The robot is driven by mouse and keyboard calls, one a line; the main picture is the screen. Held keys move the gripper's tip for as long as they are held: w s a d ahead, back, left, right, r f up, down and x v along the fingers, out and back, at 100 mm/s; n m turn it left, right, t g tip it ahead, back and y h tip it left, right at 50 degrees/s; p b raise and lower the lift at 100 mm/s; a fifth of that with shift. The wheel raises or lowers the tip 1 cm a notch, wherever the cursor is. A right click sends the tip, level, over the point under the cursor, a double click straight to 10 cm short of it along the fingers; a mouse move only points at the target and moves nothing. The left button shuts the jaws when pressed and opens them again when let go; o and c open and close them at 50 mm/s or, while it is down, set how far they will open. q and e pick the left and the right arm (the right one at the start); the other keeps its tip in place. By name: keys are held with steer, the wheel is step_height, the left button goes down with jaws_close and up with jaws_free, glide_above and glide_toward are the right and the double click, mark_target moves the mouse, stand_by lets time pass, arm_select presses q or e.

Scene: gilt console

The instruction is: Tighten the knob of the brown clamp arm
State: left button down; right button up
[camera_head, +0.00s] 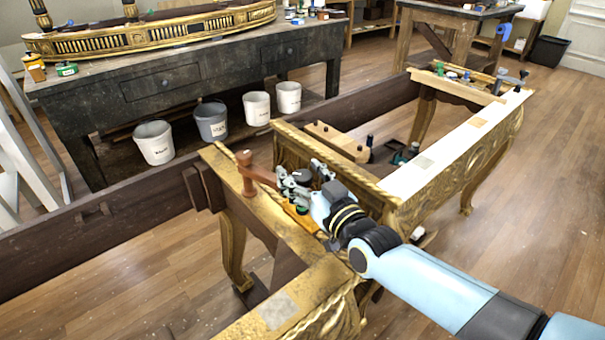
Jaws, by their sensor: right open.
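The brown clamp arm (262,174) is at the gilt console's near corner, in the middle of the head view. Its upright brown knob (244,162) stands at the left end, above the gilt top. The arm runs right from the knob towards my right gripper (284,183). My right gripper is open, right of the knob and apart from it. It is close to the right end of the clamp arm; I cannot tell whether they touch. The gripper hides that end. My left gripper is not in view.
The gilt console frame (222,160) surrounds open gaps down to the floor. An orange piece (302,219) lies under my right gripper. A wooden block (338,140) with dark clamps is behind it. A dark workbench (200,75) with several buckets below stands at the back left.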

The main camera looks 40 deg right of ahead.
steer(key=s+a, duration=0.1)
steer(key=s, duration=1.1)
stand_by(0.5)
